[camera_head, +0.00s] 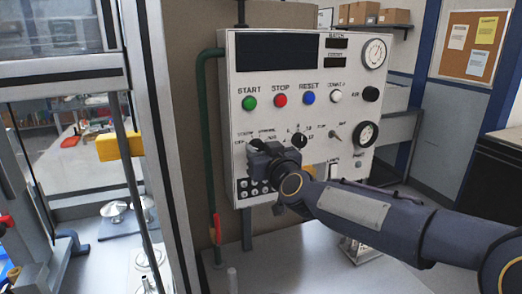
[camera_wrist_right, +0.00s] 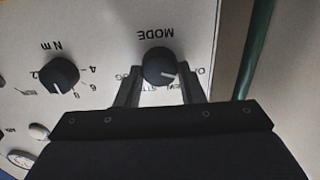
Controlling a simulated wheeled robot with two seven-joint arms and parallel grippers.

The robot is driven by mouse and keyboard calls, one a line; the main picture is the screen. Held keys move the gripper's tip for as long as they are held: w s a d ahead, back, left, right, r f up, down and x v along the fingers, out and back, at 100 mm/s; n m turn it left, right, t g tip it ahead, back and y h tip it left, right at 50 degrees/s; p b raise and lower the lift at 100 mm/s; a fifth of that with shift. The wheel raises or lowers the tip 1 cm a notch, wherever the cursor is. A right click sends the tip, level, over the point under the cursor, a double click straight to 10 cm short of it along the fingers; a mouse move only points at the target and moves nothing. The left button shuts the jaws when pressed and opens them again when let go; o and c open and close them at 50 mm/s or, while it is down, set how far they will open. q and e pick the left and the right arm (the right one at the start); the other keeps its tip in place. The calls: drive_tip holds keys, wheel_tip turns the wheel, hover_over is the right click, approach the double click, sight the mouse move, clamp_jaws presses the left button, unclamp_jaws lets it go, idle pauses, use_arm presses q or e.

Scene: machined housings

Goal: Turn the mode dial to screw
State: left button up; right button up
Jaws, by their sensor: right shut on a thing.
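The white control panel (camera_head: 310,75) stands upright in front of me. My right gripper (camera_head: 258,146) reaches its lower left part and hides most of the mode dial in the head view. In the right wrist view, which shows the panel upside down, the round black mode dial (camera_wrist_right: 159,64) sits under the MODE label. The right gripper's two fingers (camera_wrist_right: 160,90) are around the dial, one on each side, shut on it. The dial's white pointer line points to the right and slightly down in that view. The small position labels are partly hidden by the fingers. My left gripper is not in view.
The black N m dial (camera_wrist_right: 59,74) is beside the mode dial; it also shows in the head view (camera_head: 297,142). Green, red and blue buttons (camera_head: 280,99) sit above. A green pipe (camera_head: 207,150) runs down the panel's left side.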

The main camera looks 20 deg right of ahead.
drive_tip(key=shift+m, duration=0.3)
drive_tip(key=m+b, duration=0.1)
drive_tip(key=m, duration=0.3)
drive_tip(key=shift+f, duration=0.1)
drive_tip(key=shift+d+m+b, duration=0.15)
drive_tip(key=shift+m+b, duration=0.55)
drive_tip(key=shift+m, duration=1.4)
drive_tip(key=o, duration=1)
drive_tip(key=s, duration=0.7)
drive_tip(key=shift+s+a, duration=0.25)
drive_tip(key=shift+s, duration=0.15)
